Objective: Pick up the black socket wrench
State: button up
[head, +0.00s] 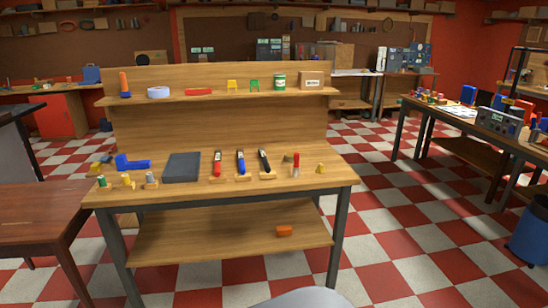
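A wooden workbench (325,180) stands in front of me. Three similar handled tools sit in a row on its top, a red one (217,163), a blue one (240,162) and a black one (263,160). The black one is the rightmost of these three and looks like the black socket wrench, though its working end is too small to make out. It leans on a small wooden block. My gripper is not in view.
A dark grey flat box (182,167) and a blue tool (133,163) lie left of the tools. A raised shelf (215,95) runs behind. Checkered floor (420,240) is open at right.

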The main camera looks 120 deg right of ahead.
aim_at(261, 151)
jog(key=z, duration=0.05)
jog(key=k, duration=0.6)
jog(key=z, duration=1.1)
jog(key=i, duration=0.1)
jog(key=z, duration=3)
